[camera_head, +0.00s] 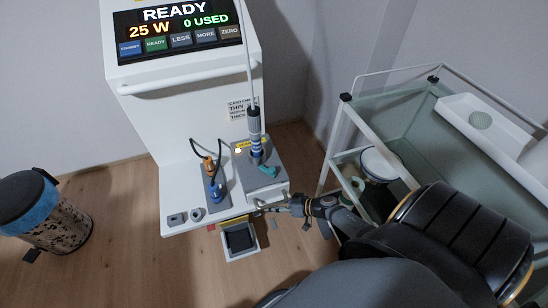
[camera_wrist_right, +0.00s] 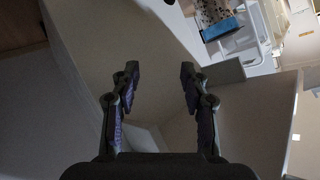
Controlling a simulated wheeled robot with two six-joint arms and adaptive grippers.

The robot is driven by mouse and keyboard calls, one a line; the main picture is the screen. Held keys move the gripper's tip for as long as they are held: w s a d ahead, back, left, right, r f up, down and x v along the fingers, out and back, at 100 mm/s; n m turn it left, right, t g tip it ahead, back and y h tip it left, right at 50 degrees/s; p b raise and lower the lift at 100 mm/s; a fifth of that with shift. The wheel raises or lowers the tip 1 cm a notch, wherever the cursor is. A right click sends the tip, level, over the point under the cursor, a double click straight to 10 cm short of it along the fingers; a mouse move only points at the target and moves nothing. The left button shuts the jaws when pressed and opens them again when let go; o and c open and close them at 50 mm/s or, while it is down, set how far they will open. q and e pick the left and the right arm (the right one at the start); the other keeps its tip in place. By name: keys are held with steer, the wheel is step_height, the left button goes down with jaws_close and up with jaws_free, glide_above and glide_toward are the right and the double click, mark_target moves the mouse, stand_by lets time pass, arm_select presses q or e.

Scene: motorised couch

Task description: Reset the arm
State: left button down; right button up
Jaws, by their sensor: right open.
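My right gripper (camera_head: 272,207) reaches in from the lower right in the head view. Its tip is by the front edge of the white machine's (camera_head: 190,110) lower shelf, beside the grey box (camera_head: 262,183); I cannot tell whether it touches. In the right wrist view my right gripper (camera_wrist_right: 158,80) shows its two dark fingers apart with nothing between them. A grey surface lies beyond the fingers there. My left gripper is in neither view.
A handpiece (camera_head: 255,135) on a cable stands upright in the grey box. The machine's screen (camera_head: 178,27) reads READY, 25 W, 0 USED. A glass-shelved trolley (camera_head: 345,98) stands right, close to my arm. A bin (camera_head: 40,212) stands left. Floor (camera_head: 125,190) between is clear.

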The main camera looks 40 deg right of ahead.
stand_by(0.4)
steer(key=s+d+f+m+h, duration=0.3)
steer(key=s+d+f+h, duration=0.25)
steer(key=f+h, duration=0.35)
steer(key=s+a+f+n+g, duration=0.1)
steer(key=s+a+f+g, duration=0.35)
steer(key=s, duration=0.45)
steer(key=s+a+f+n+g, duration=0.1)
steer(key=s+a+f+g, duration=0.3)
steer(key=s, duration=0.5)
arm_select(q)
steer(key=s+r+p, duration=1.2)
steer(key=p, duration=0.8)
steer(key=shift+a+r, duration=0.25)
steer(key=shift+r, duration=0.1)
arm_select(e)
steer(key=s+d+r, duration=0.2)
steer(key=s+r, duration=0.9)
steer(key=r, duration=0.1)
steer(key=shift+d+r+g+y, duration=0.2)
steer(key=shift+g+y, duration=0.1)
steer(key=shift+g, duration=0.15)
